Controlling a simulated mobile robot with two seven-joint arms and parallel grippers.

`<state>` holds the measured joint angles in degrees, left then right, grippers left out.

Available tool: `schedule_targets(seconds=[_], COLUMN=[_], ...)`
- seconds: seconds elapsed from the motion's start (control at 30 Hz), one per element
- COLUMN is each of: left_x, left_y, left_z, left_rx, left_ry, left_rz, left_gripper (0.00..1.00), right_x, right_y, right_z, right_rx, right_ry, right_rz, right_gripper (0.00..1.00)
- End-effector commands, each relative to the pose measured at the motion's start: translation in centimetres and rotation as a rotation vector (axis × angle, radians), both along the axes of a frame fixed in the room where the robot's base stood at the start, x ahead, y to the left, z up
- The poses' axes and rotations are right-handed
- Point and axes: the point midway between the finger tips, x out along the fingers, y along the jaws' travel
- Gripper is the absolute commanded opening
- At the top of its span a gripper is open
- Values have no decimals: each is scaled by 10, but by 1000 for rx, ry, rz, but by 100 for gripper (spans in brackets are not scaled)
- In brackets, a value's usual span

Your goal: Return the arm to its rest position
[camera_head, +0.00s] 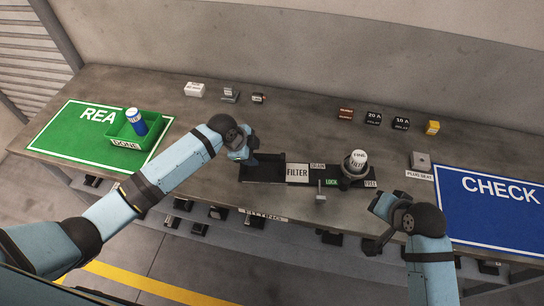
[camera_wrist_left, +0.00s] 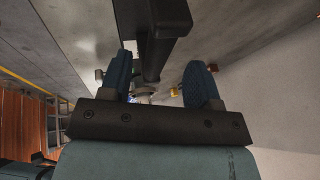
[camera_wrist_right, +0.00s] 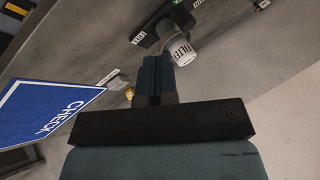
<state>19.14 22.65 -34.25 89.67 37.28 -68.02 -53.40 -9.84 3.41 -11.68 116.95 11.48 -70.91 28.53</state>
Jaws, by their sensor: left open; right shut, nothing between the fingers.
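My left gripper (camera_head: 250,152) is over the middle of the workbench, beside the black tray (camera_head: 262,172). In the left wrist view its two dark blue fingers stand apart (camera_wrist_left: 160,85), and a large black shape, which I cannot name, shows between and above them. My right gripper is low at the front right of the bench in the head view, its fingertips hard to make out. In the right wrist view its fingers are together (camera_wrist_right: 155,75), with nothing held.
A green bin (camera_head: 150,137) holding a blue-and-white canister (camera_head: 136,121) stands on the green mat (camera_head: 65,140) at left. A blue CHECK mat (camera_head: 490,215) lies at right. Small relay blocks (camera_head: 374,118) and a plug seat (camera_head: 421,161) line the back and right.

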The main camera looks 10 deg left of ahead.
Motion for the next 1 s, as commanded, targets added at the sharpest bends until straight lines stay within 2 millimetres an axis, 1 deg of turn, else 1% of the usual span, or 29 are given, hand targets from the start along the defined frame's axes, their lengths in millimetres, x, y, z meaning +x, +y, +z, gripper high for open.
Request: schedule_targets(seconds=[0.03, 0.1, 0.3, 0.4, 0.53, 0.6, 0.67, 0.77, 0.87, 0.9, 0.97, 1.0], left_x=[-4, -8, -18, -20, -22, -24, -30, -49, -77, -90, -109, -122], left_y=[5, 10, 21, 23, 24, 22, 18, 6, -7, -11, -15, -16], left_z=[10, 24, 52, 59, 62, 59, 52, 33, 9, 0, -10, -17], left_rx=[3, 3, 3, 2, 2, -7, -27, -95, -194, -237, -300, -341], left_ry=[-3, -3, 0, 2, 2, 1, -3, -16, -40, -51, -69, -79], left_rz=[-2, -1, -1, -1, -1, 10, 36, 123, 264, 328, 424, 488], left_gripper=[56, 56, 56, 56, 56, 56, 56, 56, 56, 56, 56, 56], right_x=[0, 0, 0, 0, 0, -1, -4, -14, -29, -36, -47, -55], right_y=[0, 0, 0, 0, 0, 0, -1, -4, -8, -9, -12, -13], right_z=[0, 0, 0, 0, 0, -2, -6, -19, -36, -43, -53, -59], right_rx=[0, 0, 0, 0, 0, -4, -12, -39, -86, -107, -142, -165], right_ry=[0, 0, 0, 0, 0, -4, -16, -57, -121, -151, -196, -225], right_rz=[0, 0, 0, 0, 0, 2, 8, 30, 66, 83, 111, 129], right_gripper=[0, 0, 0, 0, 0, 0, 0, 0, 0, 0, 0, 0])
